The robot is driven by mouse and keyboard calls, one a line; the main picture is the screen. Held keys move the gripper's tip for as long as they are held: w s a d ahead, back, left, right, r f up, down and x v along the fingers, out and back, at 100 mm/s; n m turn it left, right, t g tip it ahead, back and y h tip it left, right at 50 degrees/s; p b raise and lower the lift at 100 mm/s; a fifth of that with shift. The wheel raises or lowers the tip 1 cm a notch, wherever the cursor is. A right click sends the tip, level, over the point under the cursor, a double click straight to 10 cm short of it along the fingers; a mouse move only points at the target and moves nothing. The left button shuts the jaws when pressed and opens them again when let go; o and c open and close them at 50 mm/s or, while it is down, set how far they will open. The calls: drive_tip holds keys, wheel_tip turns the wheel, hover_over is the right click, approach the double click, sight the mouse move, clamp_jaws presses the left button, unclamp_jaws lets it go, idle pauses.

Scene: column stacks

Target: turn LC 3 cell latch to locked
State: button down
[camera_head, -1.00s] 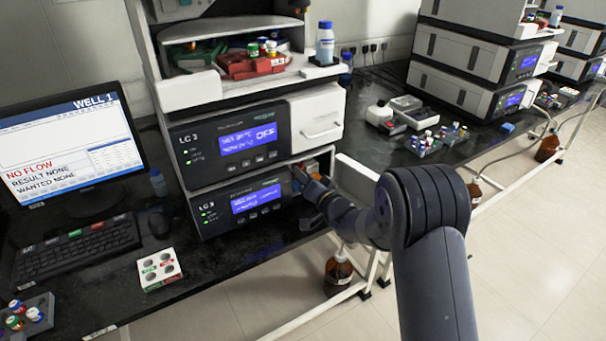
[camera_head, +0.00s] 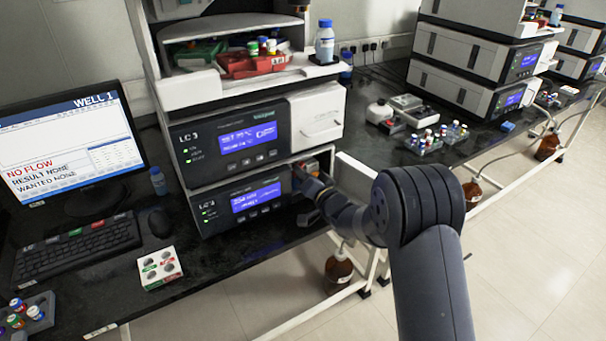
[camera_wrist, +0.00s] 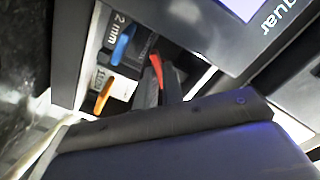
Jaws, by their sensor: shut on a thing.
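The LC 3 stack (camera_head: 235,150) stands left of centre in the head view. My gripper (camera_head: 304,182) reaches into the open bay at the right of its lower module (camera_head: 238,207). In the wrist view my gripper (camera_wrist: 158,72) is shut on a red-orange lever, which I take for the cell latch (camera_wrist: 157,66); its tip shows between the dark fingers. The latch's base and the angle of its pivot are hidden. Left of the fingers are a blue tab (camera_wrist: 122,46) on a block marked "2 mm" and an orange tab (camera_wrist: 103,96) on a pale block.
The bay's pale frame edge (camera_wrist: 88,52) is close to the fingers. A white cover (camera_head: 318,118) is above the bay in the head view. A monitor (camera_head: 70,145) reads NO FLOW. A white vial block (camera_head: 160,267) and a keyboard (camera_head: 78,250) are on the bench.

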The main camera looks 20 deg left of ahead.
drive_tip(key=shift+f+n+b, duration=0.15)
drive_tip(key=shift+n+b, duration=0.15)
drive_tip(key=shift+b, duration=0.3)
drive_tip(key=shift+f+n+b, duration=0.1)
drive_tip(key=shift+n+b, duration=0.5)
drive_tip(key=shift+b, duration=0.3)
drive_tip(key=n+b, duration=0.2)
drive_tip(key=b, duration=0.1)
drive_tip(key=n+b, duration=0.4)
drive_tip(key=n, duration=0.1)
drive_tip(key=shift+r, duration=0.2)
drive_tip(key=c, duration=1.5)
unclamp_jaws()
drive_tip(key=shift+c, duration=0.2)
